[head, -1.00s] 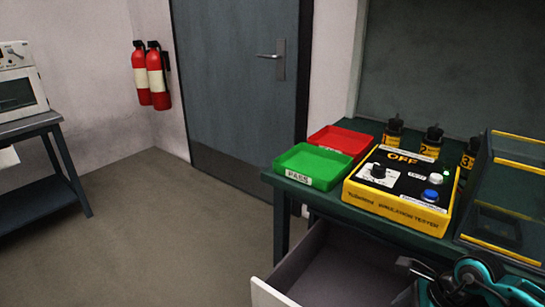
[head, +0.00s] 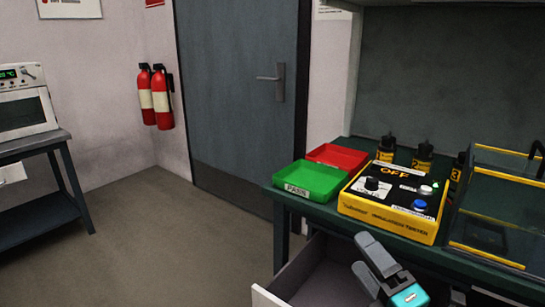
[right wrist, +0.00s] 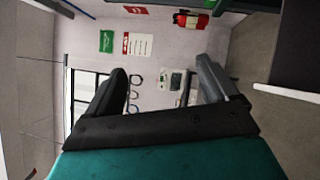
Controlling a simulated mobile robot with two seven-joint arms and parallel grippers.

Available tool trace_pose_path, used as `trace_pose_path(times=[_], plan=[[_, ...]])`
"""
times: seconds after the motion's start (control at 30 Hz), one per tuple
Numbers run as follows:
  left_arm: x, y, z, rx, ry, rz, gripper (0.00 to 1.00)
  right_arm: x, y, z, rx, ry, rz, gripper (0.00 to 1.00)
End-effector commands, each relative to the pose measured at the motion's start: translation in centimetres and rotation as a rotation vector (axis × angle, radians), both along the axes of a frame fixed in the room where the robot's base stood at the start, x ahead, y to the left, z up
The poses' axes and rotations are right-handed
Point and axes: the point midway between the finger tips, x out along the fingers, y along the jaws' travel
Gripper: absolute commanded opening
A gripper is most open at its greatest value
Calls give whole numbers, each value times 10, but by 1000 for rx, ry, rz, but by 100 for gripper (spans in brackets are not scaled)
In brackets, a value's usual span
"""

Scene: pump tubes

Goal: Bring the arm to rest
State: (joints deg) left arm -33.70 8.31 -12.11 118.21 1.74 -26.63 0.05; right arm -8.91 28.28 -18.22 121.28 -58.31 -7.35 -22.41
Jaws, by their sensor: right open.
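My right gripper (head: 368,262) is in the lower right of the head view, in front of the bench and over the open drawer (head: 325,285). In the right wrist view, its two fingers (right wrist: 160,85) stand apart with nothing between them. Past them that view shows a wall with posters and hanging items. My left gripper does not show in either view.
The bench (head: 300,205) holds a green PASS tray (head: 310,180), a red tray (head: 338,156), a yellow insulation tester (head: 395,203), several black-and-yellow pumps (head: 422,158) and a clear-walled case (head: 500,255). The floor (head: 170,245) at left is clear.

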Motion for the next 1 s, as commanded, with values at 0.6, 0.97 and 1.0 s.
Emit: trace_pose_path(times=[0.6,0.97,1.0], plan=[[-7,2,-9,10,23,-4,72,-137,-77,-153,1169,1050,-914,87],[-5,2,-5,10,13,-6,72,-222,-46,-178,1330,1439,-1154,87],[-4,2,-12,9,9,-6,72,-214,-45,-190,1337,1418,-1118,87]])
